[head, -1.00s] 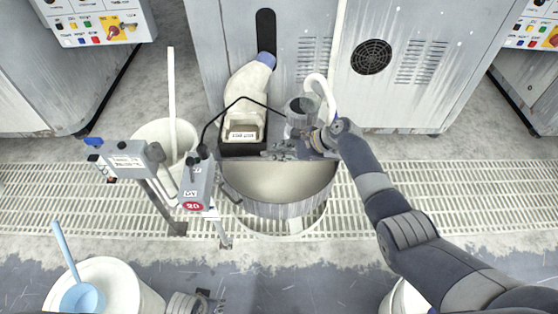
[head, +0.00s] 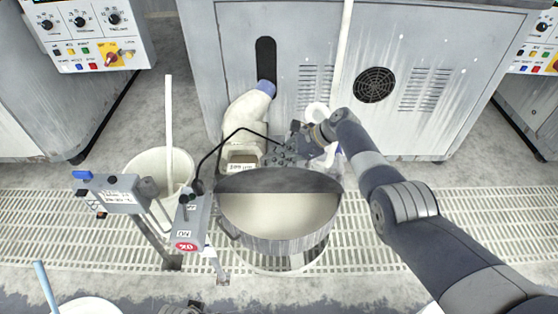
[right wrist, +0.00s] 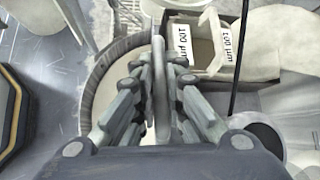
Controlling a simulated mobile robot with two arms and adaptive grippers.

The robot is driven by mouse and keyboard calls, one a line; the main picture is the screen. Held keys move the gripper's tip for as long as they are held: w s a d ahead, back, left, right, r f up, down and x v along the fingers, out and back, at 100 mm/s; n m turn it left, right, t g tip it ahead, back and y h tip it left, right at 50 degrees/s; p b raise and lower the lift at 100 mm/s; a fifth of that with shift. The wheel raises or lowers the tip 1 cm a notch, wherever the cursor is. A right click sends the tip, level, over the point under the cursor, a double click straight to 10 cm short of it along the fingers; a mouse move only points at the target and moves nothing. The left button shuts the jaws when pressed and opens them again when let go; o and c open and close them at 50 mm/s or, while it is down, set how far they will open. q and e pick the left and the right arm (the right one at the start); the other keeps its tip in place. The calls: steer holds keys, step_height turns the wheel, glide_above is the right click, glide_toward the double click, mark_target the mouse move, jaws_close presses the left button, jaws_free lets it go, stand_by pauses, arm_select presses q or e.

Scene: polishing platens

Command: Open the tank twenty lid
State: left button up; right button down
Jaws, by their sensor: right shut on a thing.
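Tank twenty's round metal body (head: 275,243) stands in the middle of the head view, with its pale front interior exposed. The grey half-round lid (head: 280,181) is raised at the back of the opening. My right gripper (head: 284,155) is at the lid's far edge. In the right wrist view its fingers (right wrist: 160,85) are shut on a thin, edge-on plate, which looks like the lid. A red "20" label (head: 187,246) marks the grey box left of the tank. A grey piece at the bottom edge looks like my left gripper (head: 181,307); its fingertips are not clear.
A labelled box (head: 242,160) and a pale elbow pipe (head: 248,115) stand behind the tank. A white bucket (head: 145,165) and a control post (head: 108,194) are to its left. A large grey cabinet (head: 325,40) closes off the back. Grating (head: 480,215) lies open at right.

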steer(key=shift+w+r, duration=0.15)
steer(key=shift+w, duration=0.05)
steer(key=c, duration=1.7)
jaws_free()
steer(key=shift+o, duration=0.2)
steer(key=shift+s, duration=0.1)
steer(key=v, duration=1.2)
steer(key=shift+d, duration=0.1)
